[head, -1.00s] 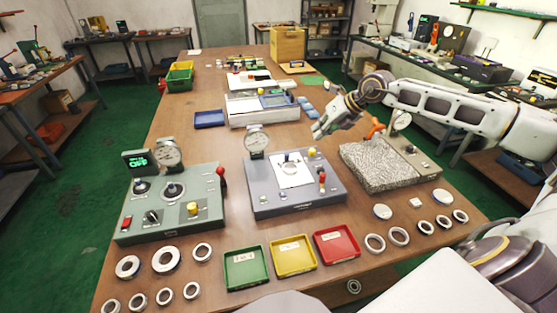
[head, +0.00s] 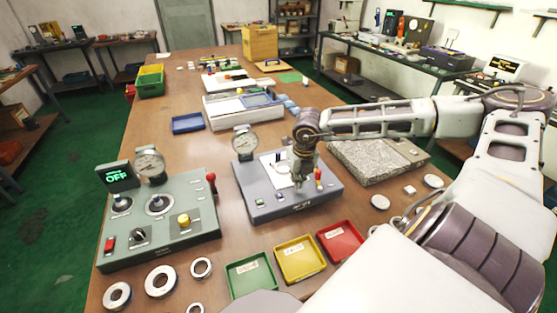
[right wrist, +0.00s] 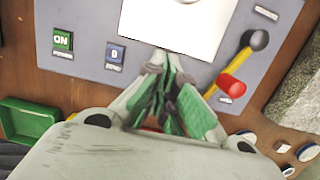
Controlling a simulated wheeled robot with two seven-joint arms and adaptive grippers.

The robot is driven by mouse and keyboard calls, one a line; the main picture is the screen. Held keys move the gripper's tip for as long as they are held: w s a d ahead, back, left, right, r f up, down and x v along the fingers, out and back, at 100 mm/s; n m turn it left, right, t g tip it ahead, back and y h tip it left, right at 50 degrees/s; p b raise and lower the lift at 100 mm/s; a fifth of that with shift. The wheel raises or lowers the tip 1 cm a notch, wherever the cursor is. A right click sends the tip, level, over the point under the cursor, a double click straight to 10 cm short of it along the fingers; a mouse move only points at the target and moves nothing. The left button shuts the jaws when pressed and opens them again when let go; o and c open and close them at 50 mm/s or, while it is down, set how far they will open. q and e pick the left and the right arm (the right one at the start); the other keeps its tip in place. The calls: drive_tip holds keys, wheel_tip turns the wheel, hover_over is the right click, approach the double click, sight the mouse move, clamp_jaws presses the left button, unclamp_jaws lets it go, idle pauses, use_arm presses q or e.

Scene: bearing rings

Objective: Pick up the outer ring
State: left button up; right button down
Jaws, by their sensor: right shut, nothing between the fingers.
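Several metal rings lie on the table, and I cannot tell which is the outer ring. A large ring (head: 160,281), another ring (head: 117,296) and a smaller ring (head: 202,267) lie at the front left. My right gripper (head: 299,183) is over the grey gauge station (head: 262,207), beside its white plate (head: 268,160). In the right wrist view my right gripper (right wrist: 168,97) has its green-padded fingers shut and empty, pointing at the front edge of the white plate (right wrist: 175,25). My left gripper is not in view.
A green station (head: 195,230) with a dial gauge stands on the left. Green (head: 250,278), yellow (head: 300,260) and red (head: 340,242) trays lie at the front. A red-tipped lever (right wrist: 232,85) stands beside my fingers.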

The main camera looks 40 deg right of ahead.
drive_tip(key=shift+w, duration=0.3)
